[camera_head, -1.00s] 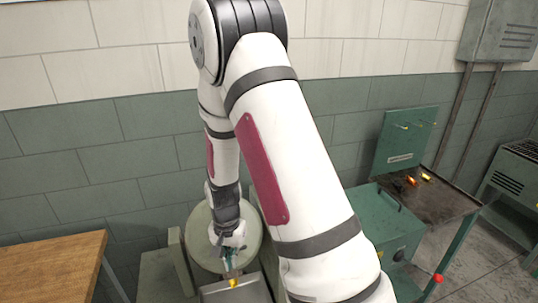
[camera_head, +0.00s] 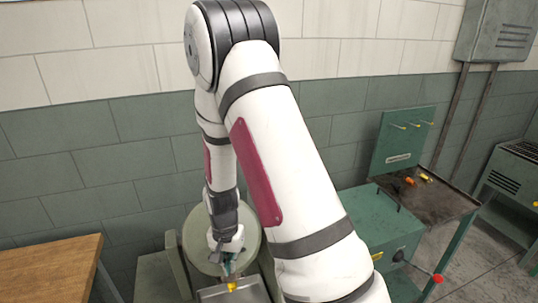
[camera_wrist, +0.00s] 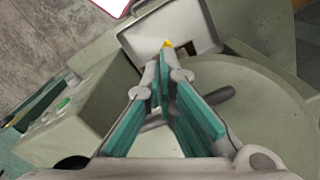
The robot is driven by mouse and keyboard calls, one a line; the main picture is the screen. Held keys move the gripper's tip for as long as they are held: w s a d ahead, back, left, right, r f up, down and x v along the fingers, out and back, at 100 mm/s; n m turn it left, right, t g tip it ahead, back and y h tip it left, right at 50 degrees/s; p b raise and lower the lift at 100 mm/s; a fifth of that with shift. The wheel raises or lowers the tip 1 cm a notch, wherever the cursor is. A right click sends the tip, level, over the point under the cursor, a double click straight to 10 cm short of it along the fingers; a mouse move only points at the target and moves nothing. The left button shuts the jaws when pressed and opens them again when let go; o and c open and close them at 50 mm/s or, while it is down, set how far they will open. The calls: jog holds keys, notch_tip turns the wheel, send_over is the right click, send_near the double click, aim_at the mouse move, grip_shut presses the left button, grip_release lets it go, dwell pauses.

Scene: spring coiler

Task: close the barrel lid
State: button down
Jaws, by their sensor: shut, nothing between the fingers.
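A large round pale-green disc, apparently the barrel lid or barrel face (camera_head: 192,228), is at the bottom centre of the head view, partly covered by my arm. It fills the right of the wrist view (camera_wrist: 262,112), with a dark bar-like handle (camera_wrist: 218,96) beside my fingers. I cannot tell how far the lid is open. My gripper (camera_wrist: 164,82) is shut and empty, its fingertips in front of the disc in the wrist view. In the head view my gripper (camera_head: 227,266) is low over the machine, near a small yellow piece (camera_head: 232,287). Contact cannot be made out.
A shallow metal tray (camera_wrist: 195,28) lies beyond my fingertips, with the yellow piece at its edge. A machine body with a green button (camera_wrist: 63,104) is on the left. A wooden table (camera_head: 50,270) stands left; a green bench with a dark tray (camera_head: 440,203) stands right.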

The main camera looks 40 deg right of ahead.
jog(key=s+a+r+p, duration=0.2)
jog(key=s+r+p, duration=0.1)
jog(key=s+r, duration=0.2)
jog(key=shift+r+p, duration=0.35)
jog(key=shift+r, duration=0.05)
jog(key=shift+a, duration=0.1)
dwell(0.5)
jog(key=w+a+r+n+t+b, duration=0.1)
jog(key=a+r+n+b, duration=0.15)
jog(key=r, duration=0.65)
jog(key=a+r+n+t+b, duration=0.1)
jog(key=r+n+t, duration=0.15)
jog(key=r, duration=0.55)
jog(key=s+a+r+n+t+b, duration=0.2)
jog(key=s+r+n, duration=0.3)
jog(key=s+r, duration=0.3)
jog(key=shift+s+r+n+b, duration=0.25)
jog(key=shift+s+b, duration=0.3)
jog(key=shift+b, duration=0.35)
